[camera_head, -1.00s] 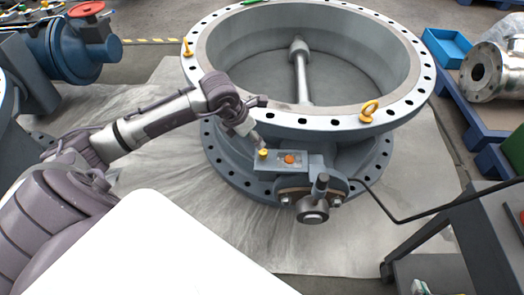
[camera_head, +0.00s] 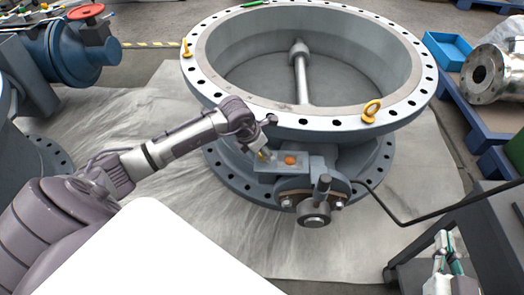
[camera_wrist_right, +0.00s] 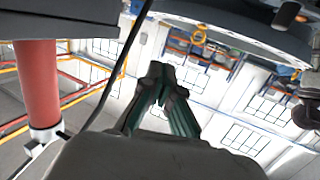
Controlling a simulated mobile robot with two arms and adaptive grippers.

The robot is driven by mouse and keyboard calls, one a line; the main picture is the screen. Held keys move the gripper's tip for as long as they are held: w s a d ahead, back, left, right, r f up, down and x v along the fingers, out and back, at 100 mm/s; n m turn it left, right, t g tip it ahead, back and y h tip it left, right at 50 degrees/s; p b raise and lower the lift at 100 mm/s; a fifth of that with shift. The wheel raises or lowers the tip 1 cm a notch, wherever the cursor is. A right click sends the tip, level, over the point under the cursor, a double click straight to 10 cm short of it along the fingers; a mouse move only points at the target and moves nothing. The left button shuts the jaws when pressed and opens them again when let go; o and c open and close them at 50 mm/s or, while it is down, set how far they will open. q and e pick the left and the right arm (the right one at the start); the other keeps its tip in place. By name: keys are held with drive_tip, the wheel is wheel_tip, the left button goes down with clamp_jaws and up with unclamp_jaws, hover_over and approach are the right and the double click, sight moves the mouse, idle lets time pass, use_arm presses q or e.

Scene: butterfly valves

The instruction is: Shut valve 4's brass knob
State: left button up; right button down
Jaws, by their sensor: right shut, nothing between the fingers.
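The large grey butterfly valve (camera_head: 330,121) stands in the middle of the head view. A block (camera_head: 266,168) on its near side carries a small brass-yellow knob (camera_head: 262,155) and an orange round part (camera_head: 290,160). No valve number is legible. My left gripper (camera_head: 261,149) is at the brass knob and partly covers it; I cannot tell whether it touches it or how its fingers stand. My right gripper (camera_head: 447,238) is at the lower right, away from the valve, shut and empty. Its closed fingers show in the right wrist view (camera_wrist_right: 160,72).
A dark handle shaft (camera_head: 323,186) sticks up right of the block. A thin black bar (camera_head: 420,216) runs from there to the right. A blue valve with a red handwheel (camera_head: 86,12) stands at the back left. A blue bin (camera_head: 447,47) and steel pipe part (camera_head: 484,72) are at right.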

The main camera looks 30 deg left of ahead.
use_arm(q)
clamp_jaws()
